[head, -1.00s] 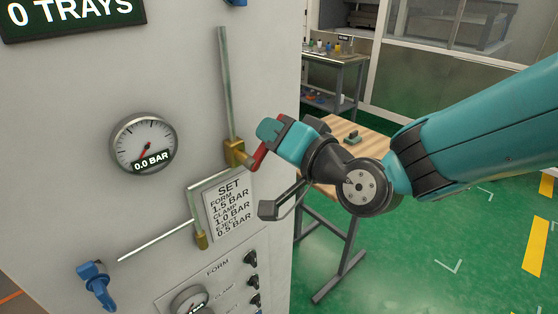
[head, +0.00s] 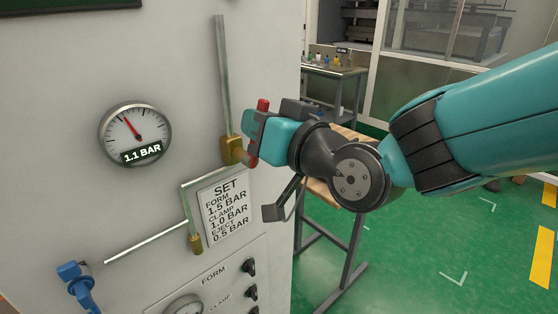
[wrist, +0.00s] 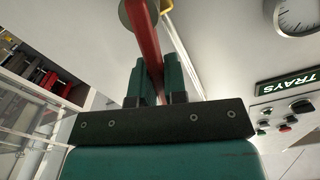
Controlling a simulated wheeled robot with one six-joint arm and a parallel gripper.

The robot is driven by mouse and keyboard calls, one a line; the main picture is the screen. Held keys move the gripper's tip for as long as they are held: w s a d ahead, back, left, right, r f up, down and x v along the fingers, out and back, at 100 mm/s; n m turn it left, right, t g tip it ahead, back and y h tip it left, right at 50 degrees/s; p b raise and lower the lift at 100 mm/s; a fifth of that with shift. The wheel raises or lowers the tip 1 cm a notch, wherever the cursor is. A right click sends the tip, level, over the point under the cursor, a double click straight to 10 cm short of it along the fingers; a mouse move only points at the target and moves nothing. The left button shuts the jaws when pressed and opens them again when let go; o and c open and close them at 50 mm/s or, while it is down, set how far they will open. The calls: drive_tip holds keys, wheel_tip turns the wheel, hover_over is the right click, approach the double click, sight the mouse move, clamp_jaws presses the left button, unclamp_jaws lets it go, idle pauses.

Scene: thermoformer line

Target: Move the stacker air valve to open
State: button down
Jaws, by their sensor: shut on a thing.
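The stacker air valve has a brass body (head: 231,151) on a vertical pipe on the grey panel and a red lever (head: 263,104). My gripper (head: 256,132) is at the valve, shut on the lever. The lever's red end shows above the jaws and another red part below them, so it runs roughly upward; the jaws hide its middle. In the wrist view the red lever (wrist: 147,38) passes between the green fingers of my gripper (wrist: 153,75). The gauge (head: 135,136) left of the valve reads 1.1 BAR.
A SET label (head: 224,204) and a lower brass fitting (head: 195,243) are under the valve. A blue valve (head: 75,281) is at lower left, black knobs (head: 249,267) below the label. A wooden-topped table (head: 318,187) stands behind my arm. Green floor is open at right.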

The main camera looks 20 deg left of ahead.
drive_tip(key=shift+f, duration=0.1)
drive_tip(key=shift+s+a+f+n+b, duration=0.15)
drive_tip(key=shift+s+n+b, duration=0.35)
drive_tip(key=shift+n+b, duration=0.5)
drive_tip(key=shift+s+a+n+b, duration=0.1)
drive_tip(key=shift+s+n+b, duration=0.1)
drive_tip(key=shift+n+b, duration=0.15)
drive_tip(key=shift+r, duration=0.25)
drive_tip(key=c, duration=1.1)
unclamp_jaws()
drive_tip(key=shift+r, duration=0.1)
drive_tip(key=shift+b+v, duration=2.3)
drive_tip(key=shift+v, duration=6.4)
